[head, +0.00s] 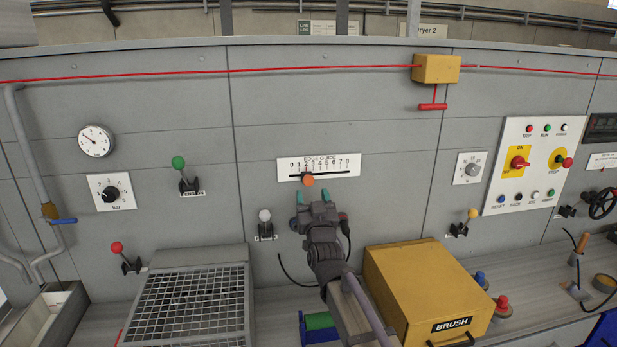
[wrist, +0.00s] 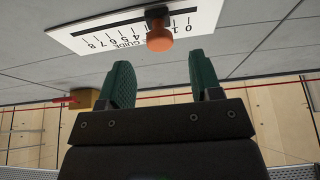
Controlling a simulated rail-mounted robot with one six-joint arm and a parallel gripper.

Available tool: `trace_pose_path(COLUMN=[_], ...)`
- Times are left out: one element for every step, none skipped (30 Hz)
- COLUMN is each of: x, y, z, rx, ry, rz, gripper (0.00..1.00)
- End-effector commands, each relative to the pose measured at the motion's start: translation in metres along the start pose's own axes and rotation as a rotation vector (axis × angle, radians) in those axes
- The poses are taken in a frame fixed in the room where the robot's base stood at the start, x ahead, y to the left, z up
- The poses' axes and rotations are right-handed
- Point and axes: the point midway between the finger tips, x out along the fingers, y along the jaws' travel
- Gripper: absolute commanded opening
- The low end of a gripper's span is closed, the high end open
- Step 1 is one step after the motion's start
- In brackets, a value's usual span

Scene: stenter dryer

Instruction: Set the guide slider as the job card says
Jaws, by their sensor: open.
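The guide slider is an orange knob (head: 308,180) on the white EDGE GUIDE plate (head: 345,167), which has a 0 to 8 scale and a dark slot. The knob stands near the 2. In the wrist view the plate (wrist: 85,40) is upside down, and the orange knob (wrist: 160,38) covers the marks between 1 and 3. My gripper (head: 313,196) is open and empty, just below the knob. In the wrist view its green fingers (wrist: 165,78) are apart, with the knob beyond the gap between them. No readable job card shows.
A yellow BRUSH box (head: 430,285) and a wire-mesh tray (head: 190,308) stand below. A red cord (head: 300,68) runs above.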

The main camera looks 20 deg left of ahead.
Motion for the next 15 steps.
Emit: trace_pose_path(x=[0.019, 0.026, 0.036, 0.042, 0.048, 0.054, 0.057, 0.060, 0.062, 0.063, 0.063, 0.062, 0.062, 0.062, 0.061], y=[0.000, 0.000, 0.000, 0.000, 0.000, 0.000, 0.000, 0.000, 0.000, 0.000, 0.000, 0.000, 0.000, 0.000, 0.000], z=[-0.004, -0.004, -0.004, -0.003, -0.003, -0.003, -0.002, -0.002, -0.001, -0.001, 0.000, 0.000, 0.000, 0.000, 0.000], rx=[0.000, -0.001, -0.001, -0.001, -0.001, -0.002, -0.002, -0.002, -0.001, -0.001, -0.001, -0.001, -0.001, -0.001, -0.001], ry=[0.000, 0.000, 0.000, 0.000, 0.000, -0.001, -0.001, -0.001, -0.001, -0.001, -0.001, -0.001, -0.001, -0.001, -0.001], rz=[0.000, 0.000, 0.000, 0.000, 0.000, 0.000, 0.000, 0.000, 0.000, 0.000, 0.000, 0.000, 0.000, 0.000, 0.000], gripper=[0.59, 0.59, 0.59, 0.59, 0.59, 0.59, 0.59, 0.59, 0.59, 0.59, 0.59, 0.59, 0.59, 0.59, 0.59])
